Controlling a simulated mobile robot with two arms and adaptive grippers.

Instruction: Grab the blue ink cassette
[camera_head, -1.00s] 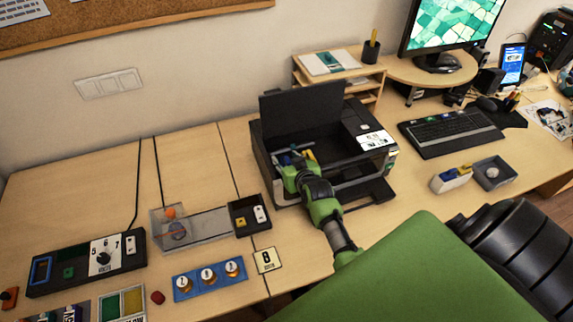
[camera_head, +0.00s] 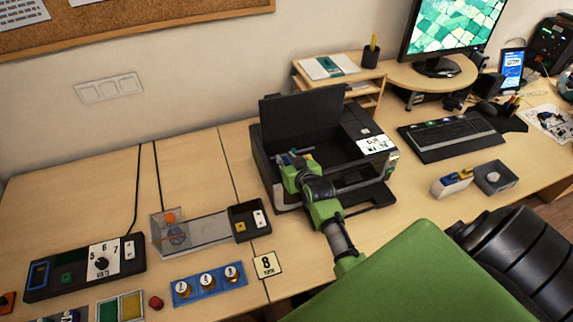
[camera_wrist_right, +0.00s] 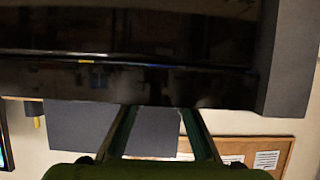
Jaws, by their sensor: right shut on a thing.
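My right gripper (camera_head: 294,159) reaches into the open black printer (camera_head: 375,185) from the front. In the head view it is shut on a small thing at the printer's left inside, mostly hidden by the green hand. A blue bit shows at the fingertips, which looks like the blue ink cassette (camera_head: 283,160). In the right wrist view the two fingers of the right gripper (camera_wrist_right: 158,112) point at the dark printer front, and the held thing is not clear there. My left gripper is out of view.
The printer lid (camera_head: 300,112) stands raised behind. A white box (camera_head: 452,187) with blue and yellow pieces stands right of the printer beside a grey bin (camera_head: 497,179). A clear tray (camera_head: 210,229) and a control box (camera_head: 75,278) lie left. Bare desk shows at the back left.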

